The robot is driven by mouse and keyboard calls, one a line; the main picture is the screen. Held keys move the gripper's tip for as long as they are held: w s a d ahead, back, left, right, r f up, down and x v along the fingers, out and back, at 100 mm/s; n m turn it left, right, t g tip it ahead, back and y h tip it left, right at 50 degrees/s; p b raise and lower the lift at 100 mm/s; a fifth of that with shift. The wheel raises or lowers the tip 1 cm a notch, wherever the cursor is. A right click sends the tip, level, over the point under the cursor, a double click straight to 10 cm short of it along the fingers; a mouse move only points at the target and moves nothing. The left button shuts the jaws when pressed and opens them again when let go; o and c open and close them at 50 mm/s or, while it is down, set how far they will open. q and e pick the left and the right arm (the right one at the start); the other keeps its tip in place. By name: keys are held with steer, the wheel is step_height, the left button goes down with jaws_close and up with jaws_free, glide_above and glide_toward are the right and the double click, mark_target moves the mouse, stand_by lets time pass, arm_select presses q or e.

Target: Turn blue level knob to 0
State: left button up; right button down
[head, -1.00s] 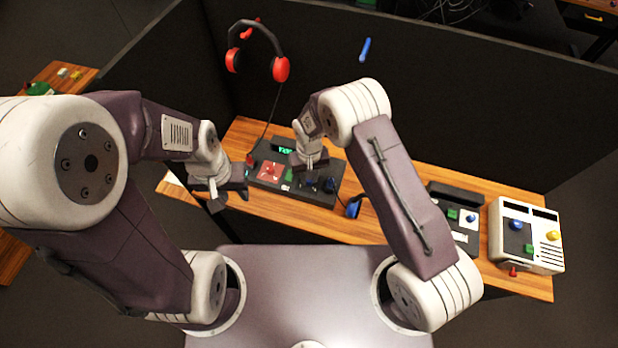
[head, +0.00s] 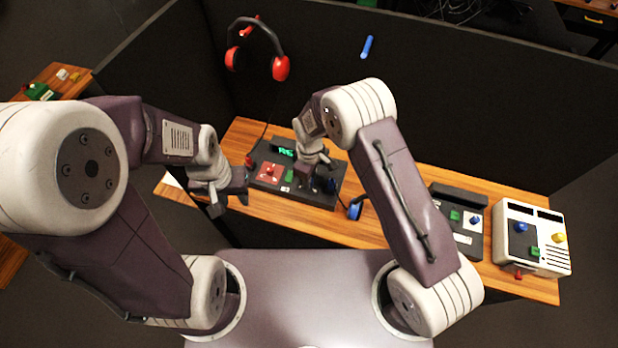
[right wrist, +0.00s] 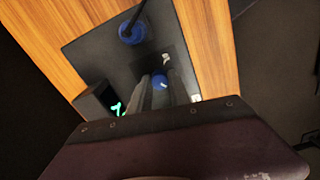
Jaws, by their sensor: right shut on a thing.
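The black panel (head: 310,199) lies on the wooden desk, with a lit green display (head: 286,152) at its far edge; I cannot read its value surely. In the right wrist view the blue level knob (right wrist: 160,83) has a white mark and sits between my right fingers. My right gripper (right wrist: 162,88) is shut on it, pointing down at the panel. In the head view my right gripper (head: 308,172) hides the knob. My left gripper (head: 228,203) is empty beside the panel's left end, its fingers apart.
Another blue control (right wrist: 131,32) with a black stem or cable stands close by on the panel. A red square (head: 270,173) is at its left. A blue-and-black item (head: 355,208), a smaller panel (head: 462,240) and a white box (head: 507,262) are to the right. A dark partition (head: 450,110) stands behind.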

steer(key=shift+w+r+n, duration=0.15)
steer(key=shift+n, duration=0.45)
steer(key=c, duration=1.5)
jaws_free()
steer(key=o, duration=0.3)
steer(key=shift+d, duration=0.15)
steer(key=shift+r, duration=0.3)
step_height(320, 180, up, 8)
steer(key=b, duration=0.1)
steer(key=shift+r, duration=0.2)
